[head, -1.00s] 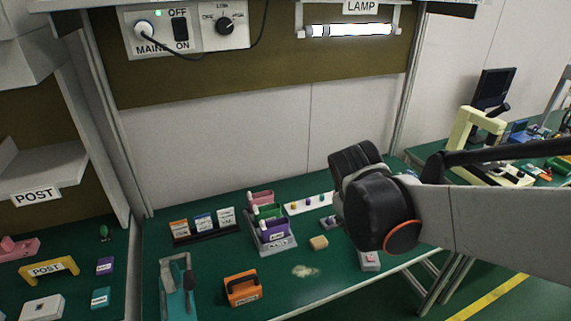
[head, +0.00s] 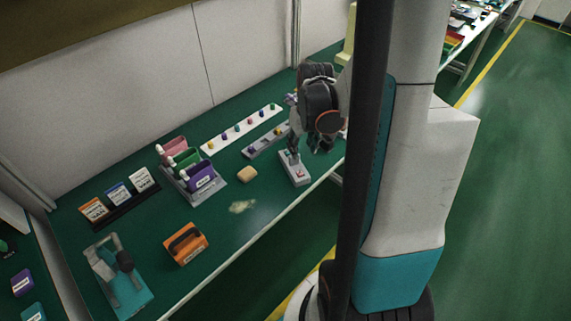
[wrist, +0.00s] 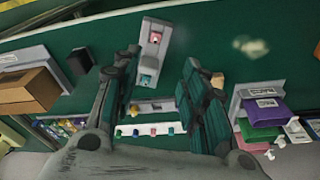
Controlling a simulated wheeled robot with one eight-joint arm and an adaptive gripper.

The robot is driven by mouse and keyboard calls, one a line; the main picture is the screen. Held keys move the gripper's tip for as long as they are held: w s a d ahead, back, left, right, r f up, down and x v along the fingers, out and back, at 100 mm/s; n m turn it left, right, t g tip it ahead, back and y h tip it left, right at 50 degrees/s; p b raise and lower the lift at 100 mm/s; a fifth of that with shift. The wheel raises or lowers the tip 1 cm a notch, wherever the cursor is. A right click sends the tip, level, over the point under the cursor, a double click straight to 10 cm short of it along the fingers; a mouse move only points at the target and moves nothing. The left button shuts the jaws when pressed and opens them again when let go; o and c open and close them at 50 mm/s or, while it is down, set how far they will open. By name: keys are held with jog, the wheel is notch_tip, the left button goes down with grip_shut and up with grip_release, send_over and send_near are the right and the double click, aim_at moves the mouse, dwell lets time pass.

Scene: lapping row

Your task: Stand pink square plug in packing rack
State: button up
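My gripper (head: 309,148) is open above the right part of the green bench. In the wrist view its two dark fingers (wrist: 160,92) are wide apart with nothing between them. A small pink square piece (wrist: 155,38), likely the plug, sits on a grey block (wrist: 150,57) beyond the fingertips; a teal piece with a reddish mark (wrist: 147,77) is on the block's other end. The block (head: 295,172) is just below my gripper in the head view. A low grey holder (head: 265,141) with small coloured pieces lies behind it. I cannot tell which holder is the packing rack.
A white strip (head: 240,129) carries several coloured plugs. A tan block (head: 247,174), a grey stand of coloured bins (head: 206,189), an orange carrier (head: 186,243) and a teal-based clamp (head: 121,279) stand leftward. Bare bench lies near the front edge.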

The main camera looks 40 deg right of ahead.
jog(key=b, duration=0.3)
send_over(300, 171)
jog(key=f, duration=0.5)
jog(key=a+f, duration=0.1)
jog(key=f, duration=0.2)
jog(key=shift+s+f, duration=0.3)
jog(key=shift+f, duration=0.05)
jog(key=f+b, duration=0.1)
jog(key=f, duration=0.2)
jog(key=d+f+b, duration=0.1)
jog(key=f, duration=0.1)
jog(key=shift+w+b, duration=0.3)
jog(key=shift+b, duration=0.05)
jog(key=c, duration=0.9)
